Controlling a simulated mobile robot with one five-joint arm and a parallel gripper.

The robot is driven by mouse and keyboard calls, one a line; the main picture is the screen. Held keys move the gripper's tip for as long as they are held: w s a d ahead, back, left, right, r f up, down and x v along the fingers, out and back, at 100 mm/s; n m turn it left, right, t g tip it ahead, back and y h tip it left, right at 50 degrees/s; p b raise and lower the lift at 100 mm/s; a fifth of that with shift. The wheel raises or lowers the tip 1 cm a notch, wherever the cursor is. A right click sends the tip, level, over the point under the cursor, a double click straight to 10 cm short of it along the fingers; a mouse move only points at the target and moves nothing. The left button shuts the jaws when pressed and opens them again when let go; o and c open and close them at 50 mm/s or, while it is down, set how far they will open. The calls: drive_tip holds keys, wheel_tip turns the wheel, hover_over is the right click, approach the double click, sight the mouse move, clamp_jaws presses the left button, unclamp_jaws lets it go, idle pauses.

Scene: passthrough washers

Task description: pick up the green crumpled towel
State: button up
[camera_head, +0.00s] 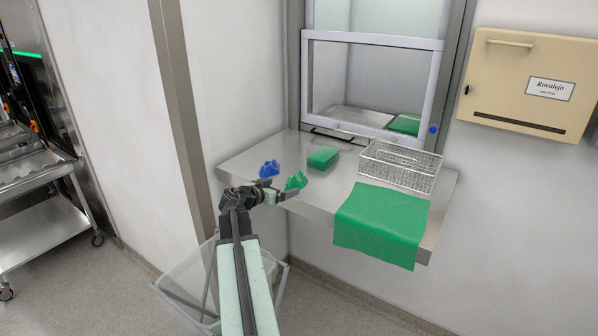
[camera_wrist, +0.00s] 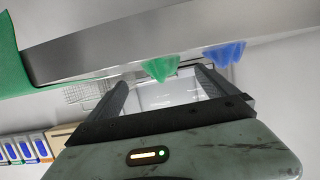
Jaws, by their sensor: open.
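The green crumpled towel (camera_head: 296,181) is a small bunched cloth near the front edge of the steel shelf, at its left part. In the wrist view the green crumpled towel (camera_wrist: 160,68) shows just beyond the fingertips, between their lines. My gripper (camera_head: 282,191) is open and empty, close to the green towel at the shelf's front edge. In the wrist view my gripper (camera_wrist: 158,80) has its two dark fingers spread apart. I cannot tell whether a finger touches the towel.
A blue crumpled towel (camera_head: 268,169) lies just left of the green one. A folded green cloth (camera_head: 323,157) lies behind. A wire basket (camera_head: 400,166) and a flat green cloth (camera_head: 382,226) hanging over the edge of the shelf (camera_head: 446,212) are to the right. A hatch window (camera_head: 372,85) stands behind.

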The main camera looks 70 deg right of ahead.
sight(290, 182)
drive_tip(key=shift+s+d+r, duration=0.3)
drive_tip(key=shift+s+d, duration=0.1)
drive_tip(key=shift+s, duration=0.15)
drive_tip(key=shift+b+x, duration=0.5)
drive_tip(key=shift+x, duration=0.6)
drive_tip(key=x, duration=0.2)
drive_tip(key=b+x, duration=0.1)
drive_tip(key=x, duration=0.2)
drive_tip(key=shift+w+d+f, duration=0.15)
drive_tip(key=shift+w+d, duration=0.05)
drive_tip(key=shift+d, duration=0.2)
drive_tip(key=shift+a, duration=0.1)
drive_tip(key=c, duration=1.5)
drive_tip(key=shift+c, duration=0.2)
drive_tip(key=shift+r, duration=0.2)
